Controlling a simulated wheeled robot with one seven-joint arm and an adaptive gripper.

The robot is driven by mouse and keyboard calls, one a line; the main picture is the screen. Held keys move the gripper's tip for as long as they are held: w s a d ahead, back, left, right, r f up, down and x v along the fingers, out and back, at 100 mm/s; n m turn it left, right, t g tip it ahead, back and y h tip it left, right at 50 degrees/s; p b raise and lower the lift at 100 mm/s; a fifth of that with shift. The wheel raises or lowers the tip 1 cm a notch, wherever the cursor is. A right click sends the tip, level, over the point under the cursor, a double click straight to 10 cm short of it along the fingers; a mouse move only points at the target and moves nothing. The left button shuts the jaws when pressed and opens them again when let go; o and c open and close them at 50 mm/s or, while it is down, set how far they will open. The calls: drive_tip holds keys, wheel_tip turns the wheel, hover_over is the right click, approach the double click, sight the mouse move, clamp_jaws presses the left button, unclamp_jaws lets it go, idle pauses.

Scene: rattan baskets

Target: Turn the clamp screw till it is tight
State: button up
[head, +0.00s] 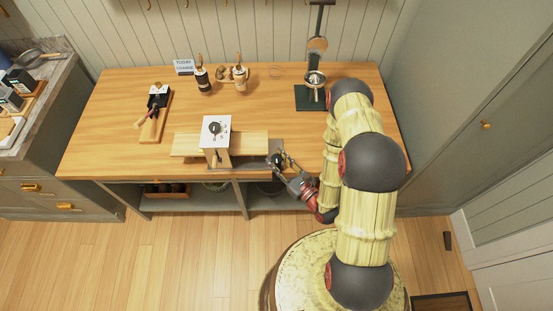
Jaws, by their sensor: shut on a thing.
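A small white-topped block (222,141) with a round dark dial stands on the worktop, across a pale wooden board (252,140). A grey metal clamp (262,149) lies along the board's front right side, close to the worktop's front edge. At its right end is the dark round head of the clamp screw (276,158). My gripper (282,166) reaches in from the lower right and is shut on this screw head. The fingertips are small and dark here, so their exact hold and the screw's contact with the board cannot be made out.
A dark-based stand (311,98) is at the back right. Bottles (203,80), a small sign (184,67) and a wooden board with tools (155,116) stand at the back and left. The worktop (120,100) is clear at far left. Shelves (190,205) lie below.

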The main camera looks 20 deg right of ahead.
sight(280, 163)
drive_tip(key=o, duration=1.2)
drive_tip(key=shift+c, duration=0.2)
drive_tip(key=shift+v, duration=3.75)
drive_tip(key=shift+r, duration=0.1)
